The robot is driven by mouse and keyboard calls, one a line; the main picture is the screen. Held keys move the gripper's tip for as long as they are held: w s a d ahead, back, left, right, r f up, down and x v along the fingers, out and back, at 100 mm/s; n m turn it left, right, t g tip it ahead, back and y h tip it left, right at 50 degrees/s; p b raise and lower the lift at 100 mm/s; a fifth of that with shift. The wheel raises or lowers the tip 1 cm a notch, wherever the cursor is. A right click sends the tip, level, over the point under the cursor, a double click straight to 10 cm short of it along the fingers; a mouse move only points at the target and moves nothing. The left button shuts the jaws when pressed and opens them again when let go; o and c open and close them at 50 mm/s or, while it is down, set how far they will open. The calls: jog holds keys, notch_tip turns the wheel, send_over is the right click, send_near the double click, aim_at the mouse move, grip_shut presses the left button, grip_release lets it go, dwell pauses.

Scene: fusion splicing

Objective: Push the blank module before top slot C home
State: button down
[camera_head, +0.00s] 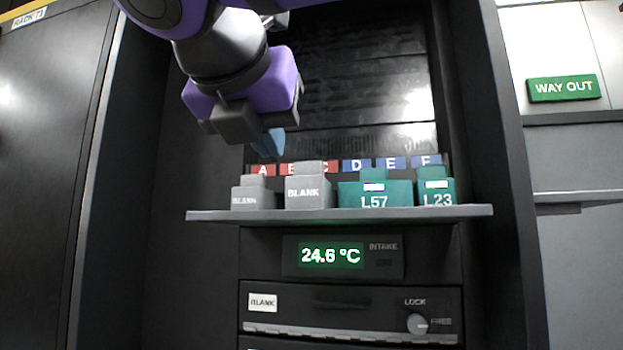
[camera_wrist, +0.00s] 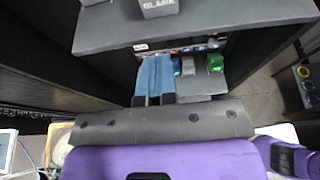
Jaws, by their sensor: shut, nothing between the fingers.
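Slot labels A to F run in a row behind the shelf; the red C label (camera_head: 328,167) is partly covered. A larger grey BLANK module (camera_head: 308,194) stands upright on the shelf in front of the B and C labels. A smaller grey BLANK module (camera_head: 253,198) stands left of it, below the A label. My gripper (camera_head: 268,145) is shut and empty, its blue fingers above and behind the smaller blank, near the A label, apart from the larger blank. In the wrist view its fingers (camera_wrist: 154,82) show together, and a grey BLANK module (camera_wrist: 158,8) shows at the top edge.
Teal modules L57 (camera_head: 373,197) and L23 (camera_head: 436,195) stand on the right of the grey shelf (camera_head: 340,214). Below it are a 24.6 °C display (camera_head: 332,256) and a drawer with a lock knob (camera_head: 417,324). Dark cabinet walls close in both sides.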

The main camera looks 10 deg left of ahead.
send_near(303, 193)
jog(key=shift+w+f, duration=1.05)
jog(key=shift+w, duration=0.25)
jog(key=shift+w+d, duration=0.2)
jog(key=shift+w, duration=1.7)
jog(key=shift+w+d, duration=0.2)
jog(key=shift+w, duration=1.7)
jog(key=shift+w+d, duration=0.2)
jog(key=shift+w, duration=1.7)
jog(key=shift+s+a, duration=0.2)
jog(key=shift+s, duration=1.8)
jog(key=shift+s+a, duration=0.15)
jog(key=shift+s, duration=1.85)
